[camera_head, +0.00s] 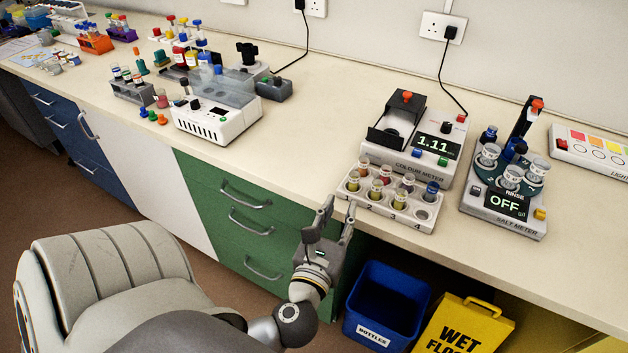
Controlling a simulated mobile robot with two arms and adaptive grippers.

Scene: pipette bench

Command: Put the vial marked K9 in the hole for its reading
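The white rack (392,206) stands at the bench's front edge, its front marked with numbers. It holds two rows of small vials, some with yellow or red contents, one blue at the right (431,190). The hole at its front right (422,214) looks empty. The vial labels are too small to read, so I cannot tell which is K9. The colour meter (408,166) behind the rack shows 1.11 on its display (435,143). My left gripper (339,205) is open and empty, fingers pointing up, just in front of the bench edge, left of the rack. My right gripper is not in view.
The salt meter (503,220), reading OFF, stands right of the colour meter and holds several vials. A light box (590,152) is behind it. A white machine (217,122) and tube racks stand left. The middle bench is clear. A blue bin (387,300) and yellow sign (463,325) stand below.

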